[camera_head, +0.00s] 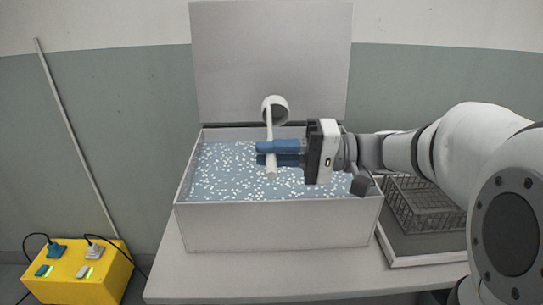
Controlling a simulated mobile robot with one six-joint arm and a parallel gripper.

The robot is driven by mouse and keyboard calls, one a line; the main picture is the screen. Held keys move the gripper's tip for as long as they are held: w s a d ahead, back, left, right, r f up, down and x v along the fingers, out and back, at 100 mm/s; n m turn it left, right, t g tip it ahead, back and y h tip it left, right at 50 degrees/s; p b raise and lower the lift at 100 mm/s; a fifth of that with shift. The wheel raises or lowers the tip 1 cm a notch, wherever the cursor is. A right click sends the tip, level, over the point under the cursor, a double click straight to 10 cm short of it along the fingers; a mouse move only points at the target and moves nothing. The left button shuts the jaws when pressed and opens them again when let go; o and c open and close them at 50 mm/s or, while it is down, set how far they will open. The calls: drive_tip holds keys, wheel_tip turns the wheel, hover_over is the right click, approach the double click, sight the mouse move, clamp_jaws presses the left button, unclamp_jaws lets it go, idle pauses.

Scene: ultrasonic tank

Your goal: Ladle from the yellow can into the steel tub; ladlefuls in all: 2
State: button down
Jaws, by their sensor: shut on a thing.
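My gripper (263,153) has blue fingers and is shut on the handle of a pale ladle (269,128). It holds the ladle above the steel tub (270,228), reaching in from the right. The ladle's cup (276,106) is at the upper end, near the tub's back edge, tilted with a dark opening showing. I cannot tell whether the cup holds anything. The tub is a grey rectangular tank, and blue contents with many white specks (222,175) show inside it. I see no yellow can in this view.
The tub's raised lid (272,60) stands upright behind it. A wire basket (425,207) sits on a tray (420,246) to the right. A yellow box with plugs and cables (77,277) is at lower left. A thin pole (76,140) leans on the wall. The table front (270,286) is bare.

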drive_tip(key=shift+w+r+m+b, duration=0.1)
drive_tip(key=shift+w+m+b, duration=0.3)
drive_tip(key=shift+b, duration=0.2)
drive_tip(key=r+m+b, duration=0.1)
drive_tip(key=r+b, duration=0.1)
drive_tip(key=r+m+b, duration=0.2)
drive_tip(key=w+r+m+b, duration=0.1)
drive_tip(key=r+b, duration=0.1)
drive_tip(key=shift+r, duration=0.35)
drive_tip(key=shift+s+r+m, duration=0.1)
drive_tip(key=shift+r+m, duration=0.4)
drive_tip(key=shift+r, duration=0.35)
drive_tip(key=w+r+m+p, duration=1.3)
drive_tip(key=w+p, duration=0.3)
drive_tip(key=p, duration=1.4)
drive_tip(key=shift+w+d+r+m+p, duration=0.15)
drive_tip(key=shift+w+r+m+p, duration=0.1)
drive_tip(key=shift+m+p, duration=0.1)
